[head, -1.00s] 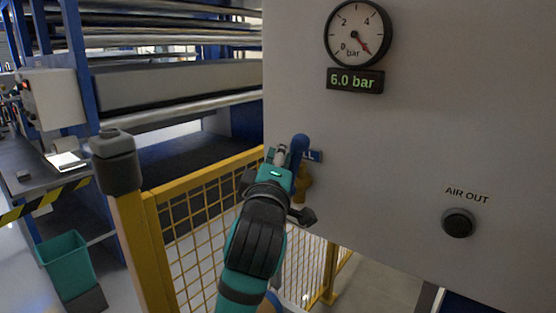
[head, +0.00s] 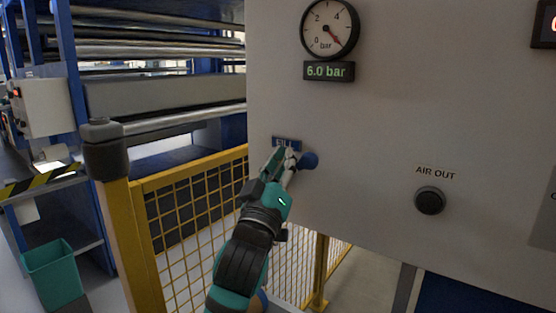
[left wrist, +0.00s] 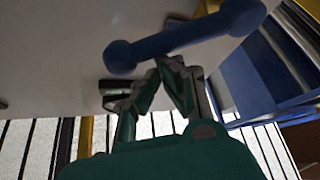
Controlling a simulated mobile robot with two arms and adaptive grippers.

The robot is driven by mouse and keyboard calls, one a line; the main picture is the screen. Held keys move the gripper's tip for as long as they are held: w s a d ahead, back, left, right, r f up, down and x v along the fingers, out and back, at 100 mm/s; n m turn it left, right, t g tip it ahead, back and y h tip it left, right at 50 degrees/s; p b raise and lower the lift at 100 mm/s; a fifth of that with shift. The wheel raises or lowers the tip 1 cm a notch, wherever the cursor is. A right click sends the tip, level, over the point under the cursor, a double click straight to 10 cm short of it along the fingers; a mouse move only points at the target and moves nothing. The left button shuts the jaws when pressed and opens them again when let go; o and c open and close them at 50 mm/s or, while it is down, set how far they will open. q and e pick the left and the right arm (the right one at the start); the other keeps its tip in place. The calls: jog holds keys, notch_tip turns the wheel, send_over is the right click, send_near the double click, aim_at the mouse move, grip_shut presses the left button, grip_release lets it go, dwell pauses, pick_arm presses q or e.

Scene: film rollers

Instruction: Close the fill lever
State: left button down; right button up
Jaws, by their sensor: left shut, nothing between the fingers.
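The fill lever is blue with a round knob (head: 309,160) in the head view, just right of and below the FILL label (head: 287,143). In the left wrist view its blue handle (left wrist: 180,40) crosses the top at a slant, with a rounded knob at each visible end. My left gripper (head: 289,155) is shut and empty, its fingertips against or right beside the lever, left of the knob. In the left wrist view the fingertips (left wrist: 168,66) meet just under the handle; contact is hard to judge. The valve body is hidden behind the gripper. My right gripper is not seen.
The grey panel carries a gauge (head: 330,28), a 6.0 bar display (head: 329,71) and a black AIR OUT knob (head: 430,200). A yellow mesh fence (head: 180,215) with a post (head: 135,240) stands left. A teal bin (head: 53,273) is at lower left.

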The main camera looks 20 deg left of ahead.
pick_arm(q)
jog(key=shift+s+d+f+m+g+h+b, duration=0.15)
jog(key=shift+d+f+m+h, duration=0.4)
jog(key=shift+m+h, duration=0.9)
jog(key=shift+s+d+f+m+g+h+b, duration=0.15)
jog(key=shift+f+m+h, duration=0.7)
jog(key=shift+m, duration=1.15)
jog(key=shift+s+d+f+m+g+h, duration=0.15)
jog(key=shift+d+f+m+h, duration=0.4)
jog(key=shift+m+h, duration=0.95)
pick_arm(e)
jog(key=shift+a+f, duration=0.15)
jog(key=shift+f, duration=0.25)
pick_arm(q)
jog(key=shift+a+f+m, duration=0.1)
jog(key=shift+a+m, duration=0.05)
jog(key=shift+m, duration=0.1)
